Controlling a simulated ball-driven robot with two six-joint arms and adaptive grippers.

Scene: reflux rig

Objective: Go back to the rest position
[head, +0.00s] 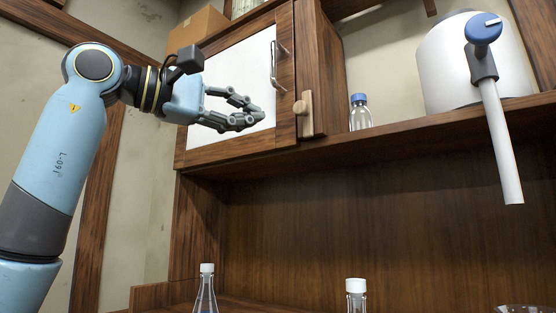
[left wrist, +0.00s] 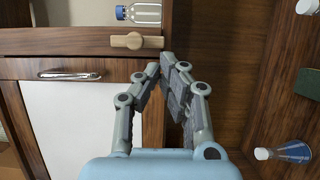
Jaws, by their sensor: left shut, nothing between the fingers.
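My left gripper (head: 254,116) is in front of the wall cabinet's white door panel (head: 243,61), at the upper middle left of the head view. Its fingers are together with nothing between them. In the left wrist view the gripper (left wrist: 168,65) points up the picture, with its fingertips near the wooden latch (left wrist: 136,41). The cabinet door looks closed; its metal handle (head: 273,65) and the latch (head: 303,108) stand clear of the fingers. My right gripper is not in view.
A blue-capped bottle (head: 360,113) and a white tank (head: 445,65) with a long spout stand on the shelf. White-capped flasks (head: 206,292) (head: 356,297) stand below. The left wrist view shows a flask of blue liquid (left wrist: 290,152) and a dark green block (left wrist: 308,83).

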